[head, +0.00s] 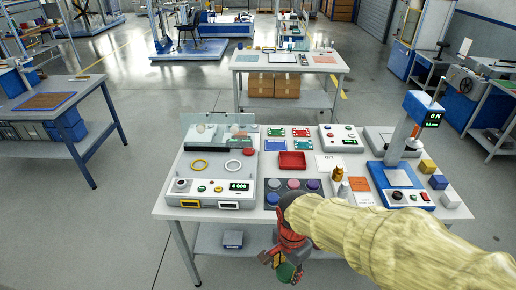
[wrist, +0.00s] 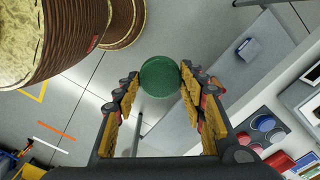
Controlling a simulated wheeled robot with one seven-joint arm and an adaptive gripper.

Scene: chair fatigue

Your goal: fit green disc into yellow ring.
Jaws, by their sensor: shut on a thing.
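My gripper (head: 282,265) is shut on a green disc (wrist: 160,76), which sits between the fingertips in the wrist view. In the head view the green disc (head: 287,273) shows below the gripper, partly covered by a finger. The gripper is in front of the table's near edge, over the floor and lower shelf. The yellow ring is far to the upper left of my gripper and is not seen in the wrist view.
A dark tray (head: 268,184) with several coloured discs lies near the table's front middle. A console with a 4 000 display (head: 239,186) stands at front left, a clear screen (head: 195,133) behind the rings. A blue test stand (head: 397,175) stands at right. A red tray (head: 292,162) is mid-table.

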